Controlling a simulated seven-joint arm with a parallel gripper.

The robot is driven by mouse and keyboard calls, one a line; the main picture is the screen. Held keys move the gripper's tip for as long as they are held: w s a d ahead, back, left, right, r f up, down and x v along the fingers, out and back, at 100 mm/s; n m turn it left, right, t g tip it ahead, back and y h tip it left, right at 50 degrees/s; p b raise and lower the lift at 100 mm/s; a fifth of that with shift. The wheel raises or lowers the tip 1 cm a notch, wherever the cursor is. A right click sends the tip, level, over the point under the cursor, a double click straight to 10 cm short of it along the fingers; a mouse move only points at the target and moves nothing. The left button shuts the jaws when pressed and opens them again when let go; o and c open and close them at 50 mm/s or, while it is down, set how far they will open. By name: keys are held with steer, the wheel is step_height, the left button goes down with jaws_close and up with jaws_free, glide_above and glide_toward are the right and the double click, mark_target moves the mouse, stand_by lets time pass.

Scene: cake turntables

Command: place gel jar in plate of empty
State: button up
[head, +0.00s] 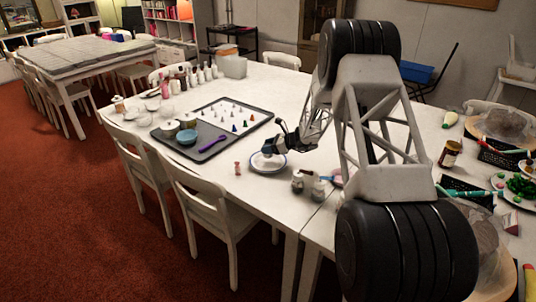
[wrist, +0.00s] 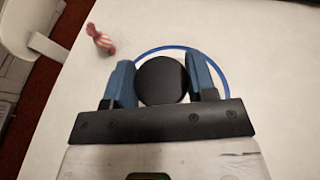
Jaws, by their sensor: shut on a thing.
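The gel jar shows in the wrist view as a round black lid (wrist: 162,80) between the two blue fingers of my gripper (wrist: 163,78). My gripper is shut on it. In the head view my gripper (head: 272,148) is low over a white plate (head: 268,169) with a blue rim. The plate's blue rim also shows in the wrist view (wrist: 226,76), behind and around the jar. My gripper hides much of the plate, and I cannot tell whether the jar touches it.
Two grey-lidded shakers (head: 298,182) stand at the right. A dark tray (head: 215,128) with a purple utensil, bowl and small cones lies behind left.

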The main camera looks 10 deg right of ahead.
steer(key=shift+f, duration=1.8)
steer(key=shift+f, duration=0.15)
steer(key=o, duration=0.9)
steer(key=shift+o, duration=0.2)
steer(key=shift+r, duration=0.2)
steer(key=v, duration=1.2)
